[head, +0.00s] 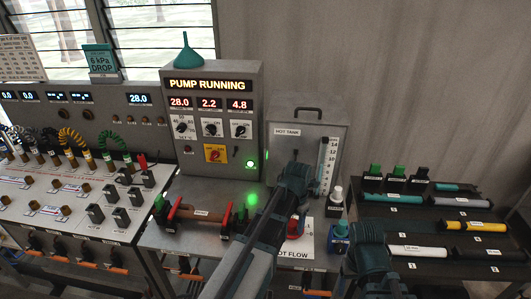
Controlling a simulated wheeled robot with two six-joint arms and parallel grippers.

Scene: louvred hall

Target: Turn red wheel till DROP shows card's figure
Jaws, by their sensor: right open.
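The red wheel (295,229) is low on the bench front, beside a white plate marked HOT FLOW (292,250). It is partly hidden by my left gripper (297,207), which is above it; I cannot tell whether they touch or whether its jaws are closed. My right gripper (362,236) is open, right of the red wheel and near a blue knob (340,232). The teal card (101,60) at upper left appears to read 6 kPa DROP. The control box (213,130) shows PUMP RUNNING and 28.0, 2.2 and 4.8; the small labels are unreadable.
A grey HOT TANK (292,145) with a level scale stands behind my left gripper. A pipe with red and green-ended handles (200,214) lies on the bench to the left. A panel with cables and switches fills the left; a dark rack of coloured tubes (445,218) stands right.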

